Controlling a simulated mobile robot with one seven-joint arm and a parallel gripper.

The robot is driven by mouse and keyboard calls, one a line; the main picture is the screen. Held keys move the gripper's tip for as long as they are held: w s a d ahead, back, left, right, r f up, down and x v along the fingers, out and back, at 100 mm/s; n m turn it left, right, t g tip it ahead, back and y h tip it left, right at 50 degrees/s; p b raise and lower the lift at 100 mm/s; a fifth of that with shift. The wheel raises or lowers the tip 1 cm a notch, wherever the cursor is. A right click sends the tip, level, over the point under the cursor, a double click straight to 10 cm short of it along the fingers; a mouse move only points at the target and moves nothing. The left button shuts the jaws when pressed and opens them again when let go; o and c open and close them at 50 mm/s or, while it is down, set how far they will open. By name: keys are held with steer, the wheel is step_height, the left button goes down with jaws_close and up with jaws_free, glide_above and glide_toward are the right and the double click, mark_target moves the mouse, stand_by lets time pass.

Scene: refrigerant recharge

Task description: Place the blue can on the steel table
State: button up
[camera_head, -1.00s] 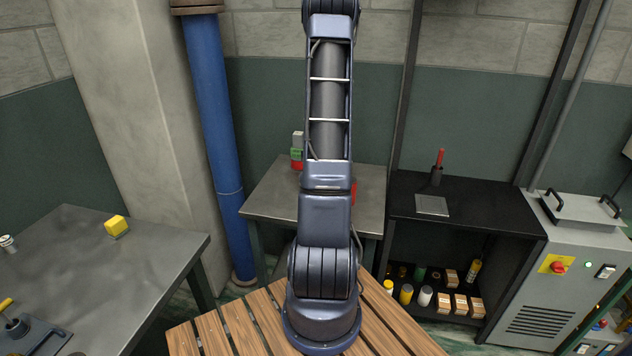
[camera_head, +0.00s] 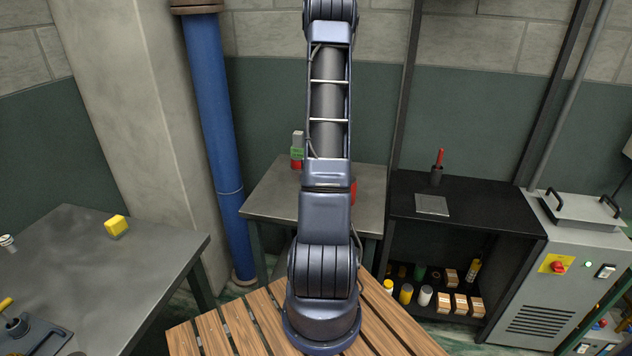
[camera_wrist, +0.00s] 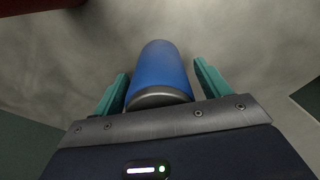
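The blue can (camera_wrist: 160,68) shows in the wrist view, its dark grey rimmed end towards my gripper. My gripper (camera_wrist: 162,82) has its two teal fingers spread, one on each side of the can. A gap shows between the can and the right finger; the left finger is very near the can, and contact there is unclear. A grey mottled steel surface (camera_wrist: 255,50) lies behind the can. In the head view my arm hides the can and my gripper. The steel table (camera_head: 268,200) stands behind my arm.
A grey, green and red item (camera_head: 297,152) and a partly hidden red object (camera_head: 353,192) are on that table. A red shape (camera_wrist: 35,5) shows at the wrist view's top left. Left is another metal table (camera_head: 130,270) with a yellow block (camera_head: 116,227); right is a black shelf (camera_head: 480,215).

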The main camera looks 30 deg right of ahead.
step_height(320, 180, up, 12)
steer(key=shift+r, duration=0.1)
steer(key=s+a+r+t, duration=0.1)
steer(key=s+a+r, duration=0.2)
steer(key=a+r, duration=0.3)
steer(key=s+a+r+h, duration=0.1)
steer(key=s+a+r, duration=0.2)
steer(key=a+r, duration=0.25)
steer(key=s+a+r+t, duration=0.1)
steer(key=s+a+r, duration=0.2)
steer(key=a+r, duration=0.25)
steer(key=s+a+r+t, duration=0.1)
steer(key=s+a+r, duration=0.1)
steer(key=s+a, duration=0.4)
steer(key=s+a+r+t+y, duration=0.1)
steer(key=s+a+r, duration=0.1)
steer(key=s+a, duration=0.4)
steer(key=s, duration=0.5)
steer(key=shift+s+a+r+t, duration=0.25)
steer(key=shift+a+r+t, duration=0.05)
